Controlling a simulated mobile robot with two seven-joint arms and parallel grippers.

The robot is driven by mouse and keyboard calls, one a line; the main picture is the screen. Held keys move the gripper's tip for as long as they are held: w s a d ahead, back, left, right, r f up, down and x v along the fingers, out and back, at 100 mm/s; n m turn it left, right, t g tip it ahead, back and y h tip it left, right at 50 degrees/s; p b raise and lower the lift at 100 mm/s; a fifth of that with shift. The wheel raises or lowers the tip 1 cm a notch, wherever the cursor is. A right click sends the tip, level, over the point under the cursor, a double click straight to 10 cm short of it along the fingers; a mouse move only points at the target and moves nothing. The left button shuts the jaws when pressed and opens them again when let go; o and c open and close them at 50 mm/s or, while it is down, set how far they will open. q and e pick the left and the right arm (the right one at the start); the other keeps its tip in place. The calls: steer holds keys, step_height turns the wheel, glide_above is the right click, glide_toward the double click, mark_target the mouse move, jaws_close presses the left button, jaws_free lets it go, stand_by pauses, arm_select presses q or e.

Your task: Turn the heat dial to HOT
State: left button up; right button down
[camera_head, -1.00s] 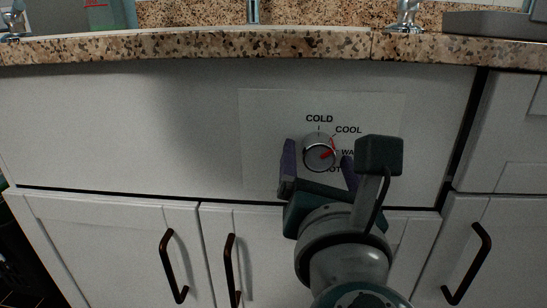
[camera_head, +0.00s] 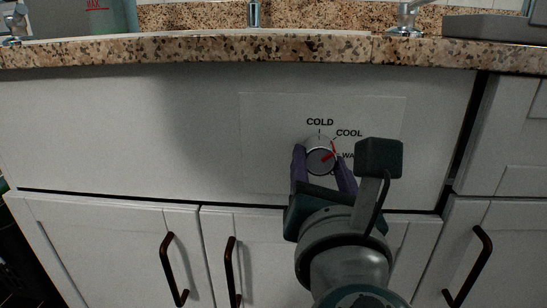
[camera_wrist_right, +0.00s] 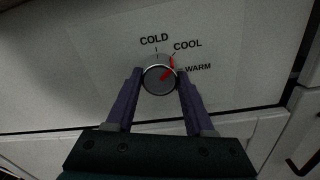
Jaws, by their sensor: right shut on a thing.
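The heat dial (camera_head: 320,160) is a round grey knob with a red pointer mark, set on a white panel (camera_head: 270,120) below the counter. COLD, COOL and part of WARM show around it; the HOT label is hidden behind my gripper. The red mark points up and to the right, between COOL and WARM. My right gripper (camera_head: 322,168) is shut on the dial, one purple finger on each side. The right wrist view also shows the dial (camera_wrist_right: 158,80) between the fingers (camera_wrist_right: 157,88). My left gripper is not in view.
A speckled granite counter edge (camera_head: 200,47) runs above the panel. White cabinet doors with dark handles (camera_head: 173,268) lie below. A faucet (camera_head: 253,14) and a grey box (camera_head: 490,25) sit on the counter. The panel left of the dial is clear.

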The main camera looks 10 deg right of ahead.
steer(key=shift+m, duration=0.5)
steer(key=m+b, duration=0.1)
steer(key=m, duration=0.3)
steer(key=shift+f+b, duration=0.15)
steer(key=shift+b, duration=0.2)
steer(key=m+b, duration=0.2)
steer(key=m, duration=0.2)
steer(key=shift+a+m, duration=0.1)
steer(key=shift+m, duration=0.2)
steer(key=m+b, duration=0.4)
steer(key=m, duration=0.2)
steer(key=shift+m+h, duration=0.3)
steer(key=shift+r+m+b, duration=0.15)
steer(key=shift+m+b, duration=0.4)
steer(key=shift+m, duration=0.45)
steer(key=shift+r+m+b, duration=0.1)
steer(key=shift+m+b, duration=0.45)
steer(key=shift+m, duration=0.75)
steer(key=shift+c, duration=1.4)
jaws_free()
